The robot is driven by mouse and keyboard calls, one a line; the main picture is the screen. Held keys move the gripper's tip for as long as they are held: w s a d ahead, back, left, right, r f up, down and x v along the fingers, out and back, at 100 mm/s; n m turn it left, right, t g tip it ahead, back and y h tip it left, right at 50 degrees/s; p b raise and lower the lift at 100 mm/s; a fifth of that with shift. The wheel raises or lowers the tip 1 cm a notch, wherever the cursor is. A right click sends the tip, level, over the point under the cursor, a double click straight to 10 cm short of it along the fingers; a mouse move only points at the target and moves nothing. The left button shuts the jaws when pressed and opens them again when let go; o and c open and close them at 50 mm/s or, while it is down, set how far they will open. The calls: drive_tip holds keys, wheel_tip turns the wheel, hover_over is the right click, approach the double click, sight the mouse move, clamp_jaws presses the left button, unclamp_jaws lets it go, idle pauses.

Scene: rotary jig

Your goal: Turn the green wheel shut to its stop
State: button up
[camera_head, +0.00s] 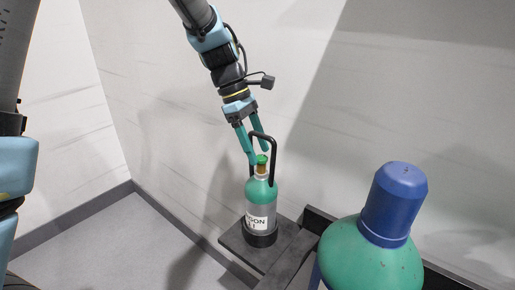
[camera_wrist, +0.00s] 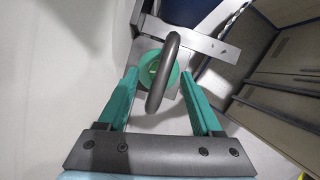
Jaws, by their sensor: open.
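The green wheel (camera_head: 262,159) sits on top of a small gas bottle (camera_head: 257,206) with a green shoulder, a grey body and a label. In the wrist view, green (camera_wrist: 152,66) shows behind a dark bar; wheel and bottle shoulder are hard to tell apart there. The bar is the black carrying handle (camera_head: 274,152), which arches over the wheel. My gripper (camera_head: 260,157) is open above the bottle, its fingers pointing down around the wheel and handle. In the wrist view, my gripper (camera_wrist: 160,73) has one green finger each side of the handle. I cannot tell whether either finger touches the wheel.
The bottle stands upright in a black base (camera_head: 260,238) on a dark platform (camera_head: 236,244). A large green cylinder with a blue cap (camera_head: 394,203) stands at the front right. A pale wall (camera_head: 180,110) rises close behind. Open floor (camera_head: 110,245) lies to the left.

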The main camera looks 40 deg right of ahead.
drive_tip(key=shift+s+d+f, duration=0.1)
drive_tip(key=shift+f, duration=0.2)
drive_tip(key=shift+c, duration=0.3)
clamp_jaws()
